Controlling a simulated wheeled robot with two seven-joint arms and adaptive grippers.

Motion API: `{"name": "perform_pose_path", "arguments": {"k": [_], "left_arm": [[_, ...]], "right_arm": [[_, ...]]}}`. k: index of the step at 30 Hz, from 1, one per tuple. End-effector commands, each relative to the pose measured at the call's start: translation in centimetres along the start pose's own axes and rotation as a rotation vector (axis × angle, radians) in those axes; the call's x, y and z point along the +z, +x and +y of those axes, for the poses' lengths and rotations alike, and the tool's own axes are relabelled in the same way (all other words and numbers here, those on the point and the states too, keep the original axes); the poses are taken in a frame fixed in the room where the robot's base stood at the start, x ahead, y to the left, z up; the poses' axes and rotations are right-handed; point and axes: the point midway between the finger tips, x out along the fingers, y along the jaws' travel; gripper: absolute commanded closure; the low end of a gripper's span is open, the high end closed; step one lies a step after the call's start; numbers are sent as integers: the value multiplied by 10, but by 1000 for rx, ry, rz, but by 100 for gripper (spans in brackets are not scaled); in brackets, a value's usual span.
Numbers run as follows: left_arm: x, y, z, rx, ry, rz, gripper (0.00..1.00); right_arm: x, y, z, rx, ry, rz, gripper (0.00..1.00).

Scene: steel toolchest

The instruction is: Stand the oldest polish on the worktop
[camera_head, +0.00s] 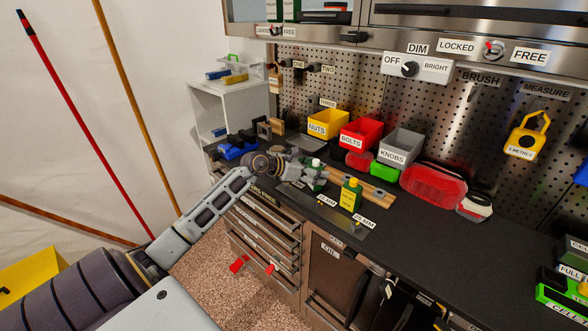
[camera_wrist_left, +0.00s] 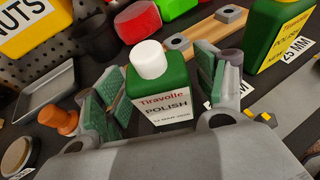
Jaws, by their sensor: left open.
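A green polish bottle (camera_wrist_left: 168,92) with a white cap and a label reading "Tiravolle POLISH" and a partly legible March date is upright on the dark worktop (camera_head: 420,230). My left gripper (camera_wrist_left: 158,98) is open, one padded finger on each side of this bottle; gaps seem to show beside it. In the head view the gripper (camera_head: 305,172) partly hides the bottle (camera_head: 317,176). A second green Tiravolle bottle (camera_head: 350,195) with a yellow label stands just to the right, also in the wrist view (camera_wrist_left: 278,35). My right gripper is not in view.
A wooden strip (camera_head: 376,195) lies behind the bottles. Yellow NUTS (camera_head: 322,127), red BOLTS (camera_head: 358,138) and grey KNOBS (camera_head: 398,153) bins line the back. A red case (camera_head: 433,185) sits to the right. Green items (camera_head: 290,10) stand in the upper cabinet.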

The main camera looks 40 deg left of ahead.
Motion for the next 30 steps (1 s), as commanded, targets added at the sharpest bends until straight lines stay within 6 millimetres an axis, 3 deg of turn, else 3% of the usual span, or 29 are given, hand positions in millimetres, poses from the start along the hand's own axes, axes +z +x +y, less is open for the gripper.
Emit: {"name": "perform_pose_path", "arguments": {"k": [9, 24, 30], "left_arm": [[-2, -22, 0, 0, 1, 3, 29], [-2, -63, 0, 0, 0, 3, 29], [-2, -80, 0, 0, 0, 1, 29]], "right_arm": [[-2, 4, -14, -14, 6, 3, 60], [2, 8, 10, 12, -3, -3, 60], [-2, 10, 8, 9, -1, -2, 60]]}}
